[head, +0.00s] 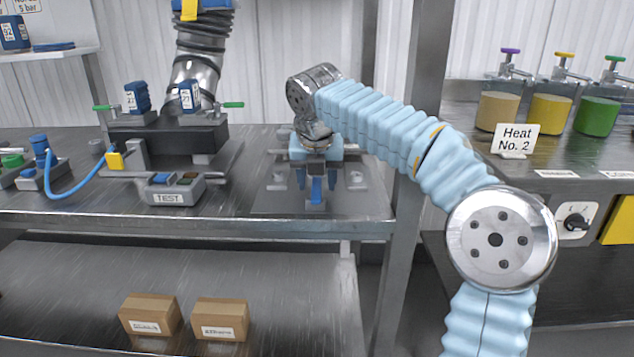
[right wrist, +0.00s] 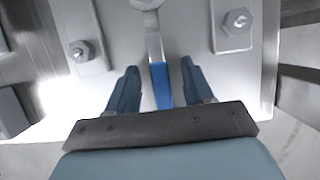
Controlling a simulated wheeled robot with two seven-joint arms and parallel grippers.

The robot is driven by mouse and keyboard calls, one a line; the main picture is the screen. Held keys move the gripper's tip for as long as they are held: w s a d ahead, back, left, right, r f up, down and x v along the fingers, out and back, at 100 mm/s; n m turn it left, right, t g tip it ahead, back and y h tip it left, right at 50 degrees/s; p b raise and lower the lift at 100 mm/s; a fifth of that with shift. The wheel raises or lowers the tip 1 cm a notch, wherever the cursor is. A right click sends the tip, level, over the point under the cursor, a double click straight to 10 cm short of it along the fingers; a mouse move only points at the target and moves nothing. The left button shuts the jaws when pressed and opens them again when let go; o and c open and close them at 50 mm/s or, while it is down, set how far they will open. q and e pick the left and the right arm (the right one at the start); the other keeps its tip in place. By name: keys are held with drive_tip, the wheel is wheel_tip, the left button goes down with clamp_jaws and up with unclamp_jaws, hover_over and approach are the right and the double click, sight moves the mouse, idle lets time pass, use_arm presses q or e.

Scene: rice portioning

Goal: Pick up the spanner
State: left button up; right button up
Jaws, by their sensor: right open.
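The spanner has a blue handle and a metal shaft and head. In the right wrist view its blue handle (right wrist: 162,86) lies between my fingers, with the metal end pointing up the picture over a grey plate. In the head view the blue handle (head: 316,190) shows just below my right gripper. My right gripper (head: 318,180) points down over the plate on the bench; it also shows in the right wrist view (right wrist: 159,70). Its two blue fingers are open, one on each side of the handle, with visible gaps. My left gripper is out of view.
Bolted metal blocks (right wrist: 238,22) flank the spanner on the plate. A TEST box (head: 172,196) and a dark fixture with blue units (head: 137,97) stand to the left on the bench. Two cartons (head: 220,318) lie on the lower shelf. A Heat No. 2 sign (head: 515,138) stands right.

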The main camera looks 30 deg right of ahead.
clamp_jaws()
drive_tip(key=shift+r, duration=0.2)
idle(0.4)
